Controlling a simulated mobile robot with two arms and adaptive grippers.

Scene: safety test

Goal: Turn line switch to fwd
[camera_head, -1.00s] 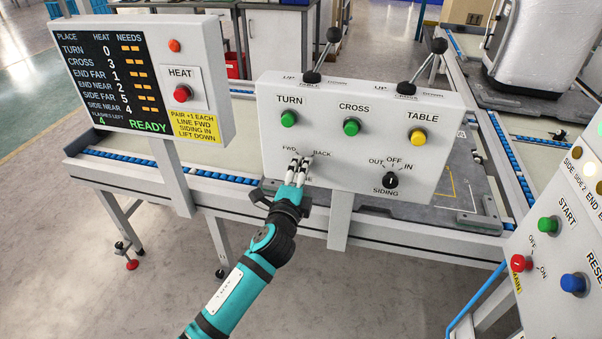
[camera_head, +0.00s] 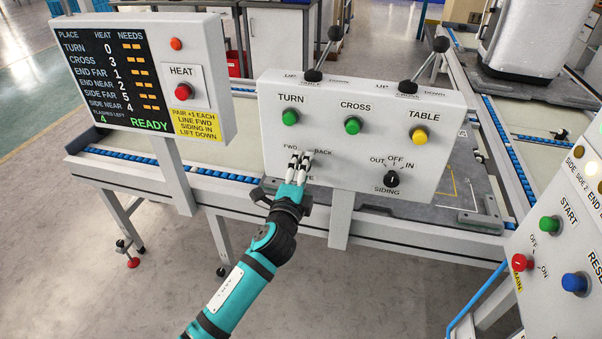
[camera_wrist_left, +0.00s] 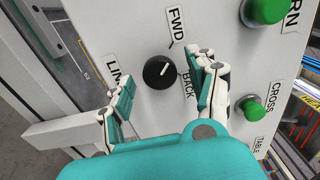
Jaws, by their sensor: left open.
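The line switch is a black round knob (camera_wrist_left: 159,72) with a pale pointer mark, on the white control panel (camera_head: 335,165). In the left wrist view the FWD label (camera_wrist_left: 176,28) and the BACK label (camera_wrist_left: 187,85) stand beside it. The pointer slants up and right, between the two labels; its exact setting is hard to tell. My left gripper (camera_head: 299,158) is open in front of the panel, hiding the knob in the head view. In the left wrist view its fingers (camera_wrist_left: 167,82) stand either side of the knob; contact is not clear. My right gripper is out of view.
The panel also carries green TURN (camera_head: 290,117) and CROSS (camera_head: 352,125) buttons, a yellow TABLE button (camera_head: 418,136), a SIDING knob (camera_head: 392,178) and two levers on top. A HEAT display box (camera_head: 215,80) stands left. Another panel (camera_head: 560,250) stands at right.

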